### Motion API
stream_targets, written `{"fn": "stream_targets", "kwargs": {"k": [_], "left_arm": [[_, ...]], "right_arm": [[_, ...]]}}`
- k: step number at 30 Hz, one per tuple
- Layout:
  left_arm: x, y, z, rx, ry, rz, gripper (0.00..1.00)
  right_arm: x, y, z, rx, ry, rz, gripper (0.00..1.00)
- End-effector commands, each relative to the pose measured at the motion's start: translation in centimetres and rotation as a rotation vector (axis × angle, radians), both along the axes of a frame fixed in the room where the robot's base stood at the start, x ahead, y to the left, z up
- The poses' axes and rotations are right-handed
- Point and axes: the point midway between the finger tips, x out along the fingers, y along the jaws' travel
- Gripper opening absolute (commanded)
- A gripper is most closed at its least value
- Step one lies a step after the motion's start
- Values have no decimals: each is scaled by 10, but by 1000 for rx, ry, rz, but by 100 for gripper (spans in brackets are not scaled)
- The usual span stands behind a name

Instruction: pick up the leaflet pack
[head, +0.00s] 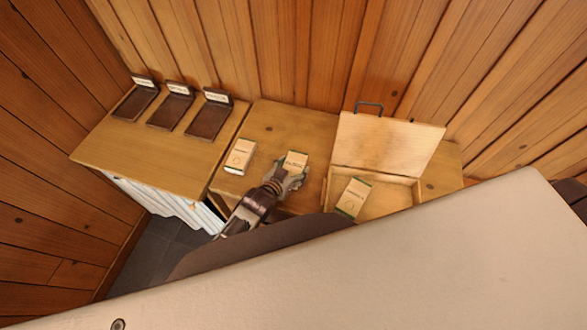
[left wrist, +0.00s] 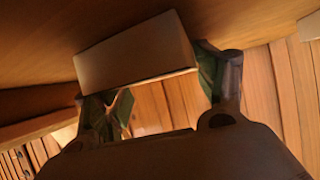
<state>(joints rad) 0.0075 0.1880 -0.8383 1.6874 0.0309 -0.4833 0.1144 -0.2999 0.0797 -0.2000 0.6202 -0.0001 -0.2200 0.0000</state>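Three similar cream packs show in the head view, with labels too small to read. One pack (head: 295,161) is at my left gripper (head: 287,180), on the wooden table. That pack (left wrist: 135,50) also shows large in the left wrist view, with the spread fingers of my left gripper (left wrist: 163,92) at its near side. The right finger is beside its right end; the other fingertip is partly hidden by the pack. I see no clear grip on it. A second pack (head: 240,156) lies to the left. A third pack (head: 353,197) is in the wooden box. My right gripper is not visible.
The wooden box (head: 319,188) has a raised lid (head: 385,146) with a dark handle, right of my left gripper. Three dark labelled trays (head: 207,120) stand on the left table section (head: 150,158). A plank wall closes off the back. A large pale surface fills the foreground.

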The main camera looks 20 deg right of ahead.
Motion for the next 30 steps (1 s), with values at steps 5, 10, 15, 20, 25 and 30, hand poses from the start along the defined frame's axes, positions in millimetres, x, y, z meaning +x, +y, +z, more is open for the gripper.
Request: {"fn": "stream_targets", "kwargs": {"k": [5,10,15,20,25,30], "left_arm": [[0,0,-1,1,1,0,42],[0,0,-1,1,0,0,36],[0,0,-1,2,0,0,36],[0,0,3,2,0,0,31],[0,0,16,0,-2,0,25],[1,0,37,-1,-1,0,25]], "right_arm": [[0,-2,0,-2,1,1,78],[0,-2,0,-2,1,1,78],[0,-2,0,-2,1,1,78],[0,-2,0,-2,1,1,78],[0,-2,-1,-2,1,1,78],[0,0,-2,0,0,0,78]]}}
